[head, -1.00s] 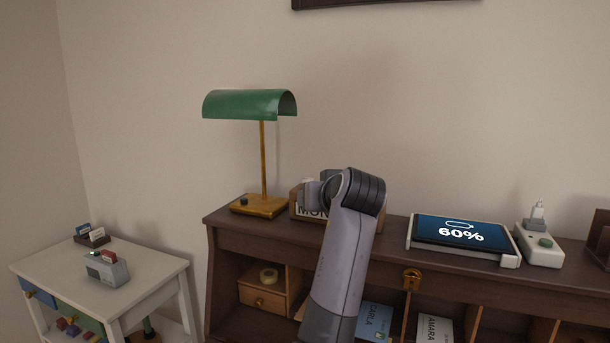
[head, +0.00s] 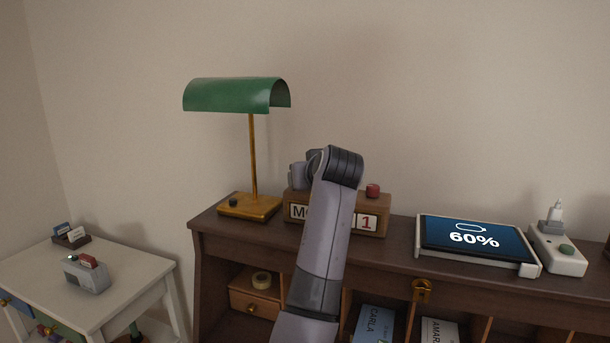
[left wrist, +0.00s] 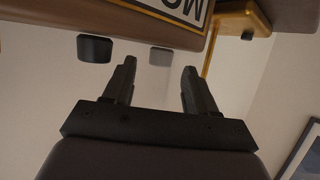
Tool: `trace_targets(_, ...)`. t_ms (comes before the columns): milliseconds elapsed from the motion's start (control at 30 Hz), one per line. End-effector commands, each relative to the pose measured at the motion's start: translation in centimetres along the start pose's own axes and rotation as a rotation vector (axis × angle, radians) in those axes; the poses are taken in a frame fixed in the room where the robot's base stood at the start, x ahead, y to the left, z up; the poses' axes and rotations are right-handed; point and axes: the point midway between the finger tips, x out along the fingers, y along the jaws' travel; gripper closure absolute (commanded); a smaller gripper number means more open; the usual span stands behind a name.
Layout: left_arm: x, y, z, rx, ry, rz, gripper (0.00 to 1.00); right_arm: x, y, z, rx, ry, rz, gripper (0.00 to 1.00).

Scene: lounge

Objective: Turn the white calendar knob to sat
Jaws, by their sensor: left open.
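The wooden calendar (head: 337,221) stands on the desk, partly behind my left arm. It shows the start of "MO" at its left and a red 1 at its right. In the left wrist view the calendar (left wrist: 120,18) is upside down along the top. A pale knob (left wrist: 160,56), apparently the white one, shows faintly between and beyond my finger tips; I cannot tell if they touch it. In the head view it is hidden. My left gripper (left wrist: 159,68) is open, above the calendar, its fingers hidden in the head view. My right gripper is not in view.
A red knob (head: 373,191) sits on the calendar's right top. The green lamp (head: 237,95) stands close at left. A tablet (head: 474,240) and a power strip (head: 560,252) lie to the right on the desk (head: 400,258). A white side table (head: 125,280) is at left.

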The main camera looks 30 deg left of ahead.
Motion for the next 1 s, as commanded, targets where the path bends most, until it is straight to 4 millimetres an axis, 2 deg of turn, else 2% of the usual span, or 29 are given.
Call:
trace_targets(200, 2.2, 0.0, -0.1, 0.0, 0.0, -0.001, 0.43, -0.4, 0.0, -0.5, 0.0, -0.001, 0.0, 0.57)
trace_targets(533, 2.6, 0.0, 0.0, -0.002, 0.001, 0.001, 0.43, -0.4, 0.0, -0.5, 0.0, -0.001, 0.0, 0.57)
trace_targets(700, 2.6, 0.0, 0.0, -0.002, 0.0, 0.001, 0.99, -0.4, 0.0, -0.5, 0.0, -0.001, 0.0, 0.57)
trace_targets(1000, 2.6, -0.1, 0.0, 0.007, 0.0, 0.021, 0.99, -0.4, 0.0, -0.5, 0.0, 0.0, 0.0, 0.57)
